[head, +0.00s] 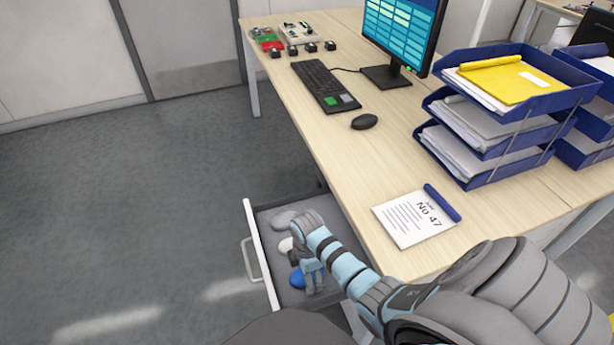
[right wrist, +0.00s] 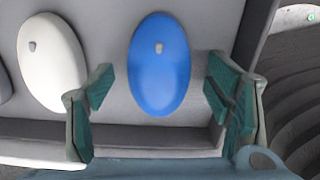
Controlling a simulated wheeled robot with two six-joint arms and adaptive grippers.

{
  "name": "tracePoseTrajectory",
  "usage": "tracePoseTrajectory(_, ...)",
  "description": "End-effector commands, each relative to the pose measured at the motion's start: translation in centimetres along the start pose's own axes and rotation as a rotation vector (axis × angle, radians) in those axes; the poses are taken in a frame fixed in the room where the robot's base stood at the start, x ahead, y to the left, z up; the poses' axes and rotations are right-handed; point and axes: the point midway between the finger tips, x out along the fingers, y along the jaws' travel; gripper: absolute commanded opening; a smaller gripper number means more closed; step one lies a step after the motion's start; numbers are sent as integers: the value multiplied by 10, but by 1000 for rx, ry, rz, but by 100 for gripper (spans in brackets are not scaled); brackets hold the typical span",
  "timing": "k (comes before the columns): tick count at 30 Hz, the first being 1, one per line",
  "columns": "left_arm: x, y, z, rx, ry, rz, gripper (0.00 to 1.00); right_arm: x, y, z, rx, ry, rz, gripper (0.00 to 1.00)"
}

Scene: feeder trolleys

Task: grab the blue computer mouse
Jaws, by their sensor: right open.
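The blue computer mouse (right wrist: 159,66) lies in the open drawer (head: 253,235), between the open fingers of my right gripper (right wrist: 160,105) and a little ahead of them in the right wrist view. In the head view the blue mouse (head: 298,278) is partly hidden by my right gripper (head: 309,283), which is above the drawer. My left gripper is not in view.
In the drawer, a white mouse (right wrist: 52,62) lies beside the blue one, and a grey mouse (head: 284,219) lies farther back. The drawer walls are close around my gripper. On the desk (head: 300,110) are a black mouse (head: 364,121), keyboard (head: 325,85), notepad (head: 413,221) and blue trays (head: 500,122).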

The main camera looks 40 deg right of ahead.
Motion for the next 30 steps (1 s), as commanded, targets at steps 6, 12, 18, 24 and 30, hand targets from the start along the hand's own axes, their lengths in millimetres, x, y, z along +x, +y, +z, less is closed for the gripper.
tracePoseTrajectory(6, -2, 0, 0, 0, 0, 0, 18, -2, 0, 0, 0, 0, 1, 63)
tracePoseTrajectory(12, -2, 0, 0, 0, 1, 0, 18, -2, 0, 0, 1, 0, 1, 31)
tracePoseTrajectory(18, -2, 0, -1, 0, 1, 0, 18, -2, 1, 0, 1, 0, 2, 19)
tracePoseTrajectory(24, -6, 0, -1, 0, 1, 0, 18, -9, 1, 0, 1, 0, 2, 19)
tracePoseTrajectory(30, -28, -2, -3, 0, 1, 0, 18, -49, 1, 0, 1, -1, 4, 19)
